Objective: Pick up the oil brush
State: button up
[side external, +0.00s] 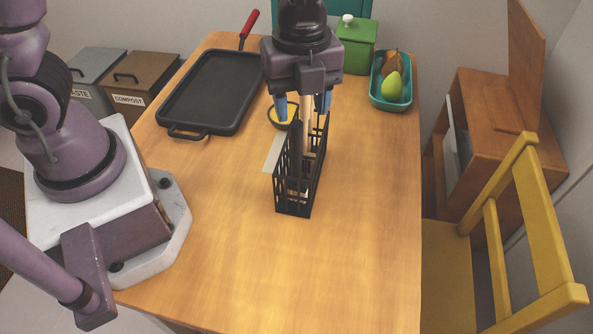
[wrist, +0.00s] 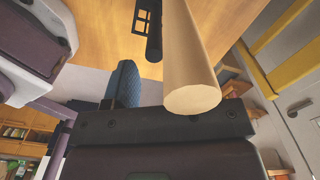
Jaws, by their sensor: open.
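A black wire caddy (side external: 292,190) stands upright on the table below my gripper (side external: 302,108). A light wooden handle (side external: 307,128) rises out of the caddy, between my two blue-padded fingers in the side view. In the wrist view the wooden handle (wrist: 192,60) is large, its round end close to the palm. One blue finger pad (wrist: 122,85) shows to its left, apart from it. A thinner dark handle (wrist: 153,35) stands behind it. My gripper is open. Brush bristles are hidden, so I cannot tell which handle is the oil brush's.
A small bowl with yellow contents (side external: 283,114) sits behind the caddy. A black griddle pan (side external: 212,92) lies back left. A green canister (side external: 356,46) and a teal tray (side external: 391,102) with pears stand back right. The table's front and right are clear.

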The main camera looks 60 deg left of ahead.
aim_at(296, 119)
jog(key=f, duration=0.4)
jog(key=shift+s, duration=0.4)
jog(key=shift+f, duration=0.5)
grip_shut()
